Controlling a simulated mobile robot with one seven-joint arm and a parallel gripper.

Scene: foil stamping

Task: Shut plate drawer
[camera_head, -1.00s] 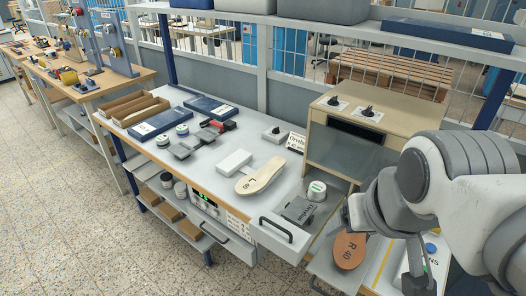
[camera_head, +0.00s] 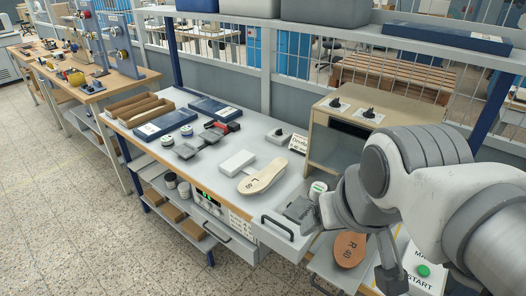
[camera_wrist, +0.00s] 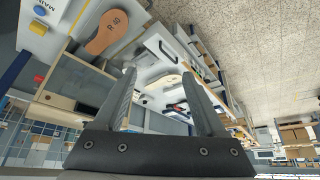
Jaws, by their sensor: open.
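The plate drawer (camera_head: 264,237) stands pulled out from the bench front, with a black bar handle (camera_head: 277,228) on its pale front. A grey lettered plate (camera_head: 299,208) and a round white-and-green container (camera_head: 318,188) are at the drawer, partly covered by my arm. In the wrist view the handle (camera_wrist: 161,47) shows beyond my fingers. My gripper (camera_wrist: 159,74) is open, its two fingers apart with nothing between them, and clear of the handle. In the head view my arm hides much of the hand.
A brown insole (camera_head: 349,249) lies on a tray right of the drawer. A tan machine (camera_head: 372,102) stands behind, and a START button panel (camera_head: 424,272) is at right. A pale insole (camera_head: 263,176) and white block (camera_head: 237,161) lie on the bench. Floor at left is clear.

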